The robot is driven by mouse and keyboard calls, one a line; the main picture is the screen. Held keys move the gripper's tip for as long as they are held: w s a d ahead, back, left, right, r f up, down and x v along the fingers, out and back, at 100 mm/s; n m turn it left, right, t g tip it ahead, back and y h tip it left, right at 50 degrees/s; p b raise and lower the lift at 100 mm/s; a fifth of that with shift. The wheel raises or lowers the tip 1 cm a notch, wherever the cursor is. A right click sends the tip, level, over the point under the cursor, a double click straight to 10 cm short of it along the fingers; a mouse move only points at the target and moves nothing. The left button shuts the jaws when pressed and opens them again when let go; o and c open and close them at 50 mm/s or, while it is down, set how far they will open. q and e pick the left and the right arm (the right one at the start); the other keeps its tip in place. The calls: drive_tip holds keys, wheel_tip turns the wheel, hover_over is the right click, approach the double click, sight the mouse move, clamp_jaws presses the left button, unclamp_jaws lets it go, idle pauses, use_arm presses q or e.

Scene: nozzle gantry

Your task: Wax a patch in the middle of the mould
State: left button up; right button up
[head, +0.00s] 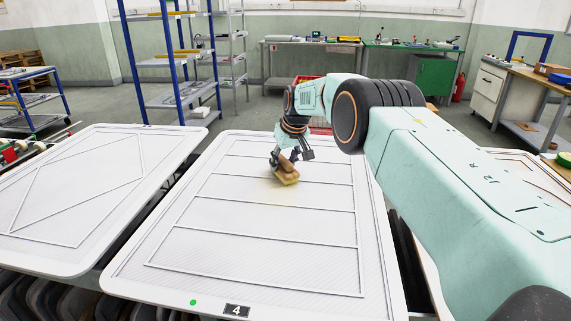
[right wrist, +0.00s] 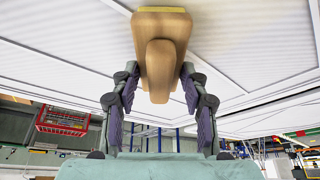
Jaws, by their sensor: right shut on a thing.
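The mould (head: 190,255) is a white ribbed panel with thin raised lines across it and a "4" label on its front edge. My right gripper (head: 284,158) is over the far middle part of the mould, shut on a wooden-handled applicator (head: 288,172) with a yellow pad. In the right wrist view the applicator's wooden body and grip (right wrist: 160,50) stand between the two fingers, with the yellow pad at the top edge. The pad is at or just above the mould; I cannot tell if it touches. A faint yellowish tint shows on the mould beside the pad. My left gripper is not in view.
Another white panel (head: 85,195) lies to the left across a narrow gap, and part of one (head: 525,178) shows at right behind my arm. A blue-post rack (head: 170,100) stands behind. A red crate (right wrist: 62,122) shows in the right wrist view.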

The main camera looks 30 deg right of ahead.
drive_tip(key=shift+w+a, duration=0.35)
drive_tip(key=shift+a, duration=0.05)
drive_tip(key=shift+s+a+r+p, duration=0.2)
drive_tip(key=shift+s+a+p, duration=0.3)
drive_tip(key=shift+p, duration=0.4)
drive_tip(key=shift+s+a+p, duration=0.5)
drive_tip(key=shift+s+p, duration=0.3)
drive_tip(key=shift+p, duration=0.15)
drive_tip(key=shift+s+a+f+p, duration=0.2)
drive_tip(key=shift+s+a+p, duration=0.05)
drive_tip(key=shift+p, duration=0.05)
